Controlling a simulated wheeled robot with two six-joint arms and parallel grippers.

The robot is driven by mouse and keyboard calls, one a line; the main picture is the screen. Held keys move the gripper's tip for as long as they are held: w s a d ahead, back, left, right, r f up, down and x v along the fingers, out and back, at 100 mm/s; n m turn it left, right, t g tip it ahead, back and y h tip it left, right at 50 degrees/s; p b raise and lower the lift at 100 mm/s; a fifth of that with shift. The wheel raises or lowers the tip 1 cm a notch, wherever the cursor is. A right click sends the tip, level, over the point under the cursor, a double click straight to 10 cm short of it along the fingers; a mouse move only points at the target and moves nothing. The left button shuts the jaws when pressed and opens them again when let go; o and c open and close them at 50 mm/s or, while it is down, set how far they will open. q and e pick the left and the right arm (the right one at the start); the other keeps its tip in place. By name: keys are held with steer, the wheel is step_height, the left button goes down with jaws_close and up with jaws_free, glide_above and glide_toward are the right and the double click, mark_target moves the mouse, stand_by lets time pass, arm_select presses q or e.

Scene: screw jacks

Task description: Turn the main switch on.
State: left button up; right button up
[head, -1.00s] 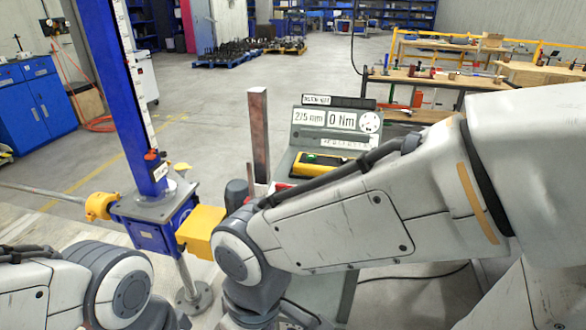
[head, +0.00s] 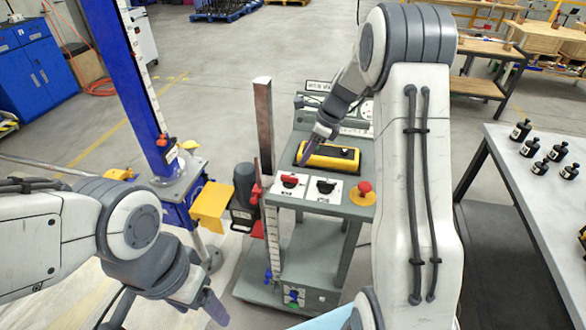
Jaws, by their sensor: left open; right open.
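The control panel (head: 303,203) is a grey slanted console in the middle of the head view. A red rotary switch (head: 290,181) on a white plate sits at its front left. A black rotary switch (head: 326,186) on a similar plate is just right of it. Their labels are too small to read, so I cannot tell which is the main switch. My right gripper (head: 314,147) is open above the panel, behind the two switches and apart from them. My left gripper (head: 207,300) is open and low at the bottom left, away from the panel.
A red mushroom button (head: 364,187) on yellow stands right of the switches. A yellow device (head: 329,157) lies behind them, near my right gripper. A tall metal post (head: 263,120) and the blue jack column (head: 130,80) rise to the left. A table (head: 545,200) with black bottles is at right.

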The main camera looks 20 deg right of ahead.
mark_target(292, 176)
steer(key=p+x, duration=0.1)
steer(key=x, duration=0.8)
steer(key=shift+a+f+p, duration=0.1)
steer(key=shift+a+p, duration=0.05)
steer(key=shift+p, duration=0.2)
jaws_close()
